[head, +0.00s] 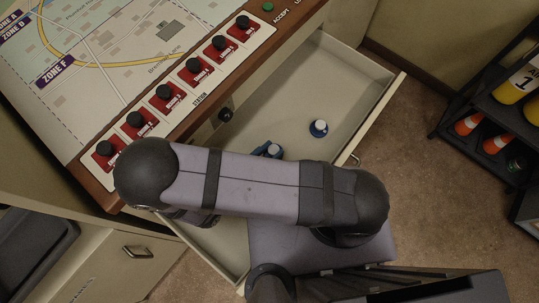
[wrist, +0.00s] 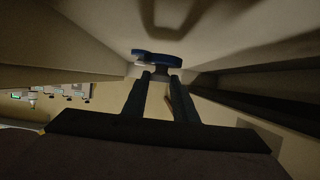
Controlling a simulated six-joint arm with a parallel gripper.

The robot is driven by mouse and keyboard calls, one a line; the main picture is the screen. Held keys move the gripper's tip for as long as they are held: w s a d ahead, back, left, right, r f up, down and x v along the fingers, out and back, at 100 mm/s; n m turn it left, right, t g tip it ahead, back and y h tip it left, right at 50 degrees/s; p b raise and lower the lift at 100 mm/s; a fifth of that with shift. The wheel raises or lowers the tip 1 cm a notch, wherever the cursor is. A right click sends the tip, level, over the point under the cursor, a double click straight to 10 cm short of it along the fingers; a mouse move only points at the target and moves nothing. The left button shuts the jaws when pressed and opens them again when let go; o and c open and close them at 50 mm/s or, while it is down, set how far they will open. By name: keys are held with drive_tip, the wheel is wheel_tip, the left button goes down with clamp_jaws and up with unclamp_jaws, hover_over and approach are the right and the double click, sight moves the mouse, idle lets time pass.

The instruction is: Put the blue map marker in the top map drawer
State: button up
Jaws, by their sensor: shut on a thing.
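My gripper (wrist: 160,74) is shut on a blue map marker (wrist: 165,61) in the wrist view, with pale panels around it. In the head view my gripper is hidden under my arm. The open map drawer (head: 372,85), pale inside, extends from under the map console.
The map console (head: 110,75) with a row of red switches and black knobs overhangs the drawer. A closed drawer front with a handle (head: 137,251) is at lower left. A dark shelf (head: 480,95) with orange cones and yellow cylinders stands at right. The drawer's upper right is clear.

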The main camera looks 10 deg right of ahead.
drive_tip(key=shift+f+b, duration=1.85)
drive_tip(key=shift+b, duration=0.05)
drive_tip(key=shift+f, duration=0.1)
drive_tip(key=o, duration=1)
drive_tip(key=shift+o, duration=0.2)
drive_tip(key=v, duration=1.2)
